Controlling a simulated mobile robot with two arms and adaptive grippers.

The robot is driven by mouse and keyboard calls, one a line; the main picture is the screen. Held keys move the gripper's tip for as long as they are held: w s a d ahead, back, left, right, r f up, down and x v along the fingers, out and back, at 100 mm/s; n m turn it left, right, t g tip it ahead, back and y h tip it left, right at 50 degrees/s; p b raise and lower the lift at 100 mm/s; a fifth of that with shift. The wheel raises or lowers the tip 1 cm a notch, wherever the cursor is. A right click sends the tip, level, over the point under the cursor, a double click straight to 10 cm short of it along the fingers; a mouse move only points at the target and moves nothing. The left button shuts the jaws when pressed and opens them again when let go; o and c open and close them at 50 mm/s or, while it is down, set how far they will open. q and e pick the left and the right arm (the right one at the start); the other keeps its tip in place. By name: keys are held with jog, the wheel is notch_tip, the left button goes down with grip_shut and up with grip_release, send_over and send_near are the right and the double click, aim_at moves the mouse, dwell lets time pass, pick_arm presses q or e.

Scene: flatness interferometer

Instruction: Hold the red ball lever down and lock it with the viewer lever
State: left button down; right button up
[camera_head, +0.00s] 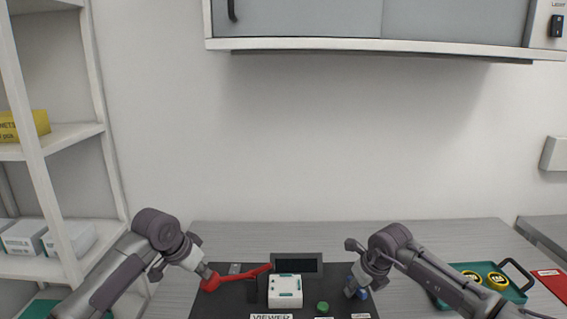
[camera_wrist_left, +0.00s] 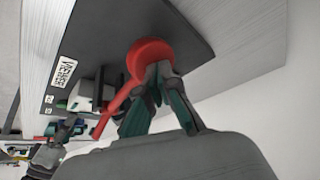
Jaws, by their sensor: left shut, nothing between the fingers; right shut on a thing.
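The red ball lever (camera_head: 238,275) lies low over the left part of the dark base plate, its arm running right toward the white box. In the left wrist view its ball (camera_wrist_left: 147,54) is large and round. My left gripper (camera_head: 204,272) is shut and empty, its fingertips (camera_wrist_left: 158,72) against or very close to the ball. My right gripper (camera_head: 356,288) is shut at the right of the plate, on what looks like a blue knob (camera_head: 363,294); its fingers partly hide it. I cannot make out a separate viewer lever. A VIEWER label (camera_head: 271,317) shows at the bottom edge.
A white box (camera_head: 285,291) stands mid-plate before a dark screen (camera_head: 297,263). A green button (camera_head: 322,307) is to its right. A green tray (camera_head: 505,290) with yellow round items stands on the right. Shelves (camera_head: 60,140) are on the left, a wall cabinet (camera_head: 370,44) above.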

pick_arm(q)
jog(key=shift+f, duration=0.1)
pick_arm(e)
jog(key=n, duration=0.2)
jog(key=n+g+y, duration=0.1)
jog(key=n, duration=0.1)
jog(key=shift+n+y, duration=0.3)
jog(key=shift+n, duration=0.7)
jog(key=n+g+y, duration=0.1)
jog(key=n, duration=0.2)
jog(key=shift+n+g, duration=0.3)
jog(key=shift+g, duration=0.1)
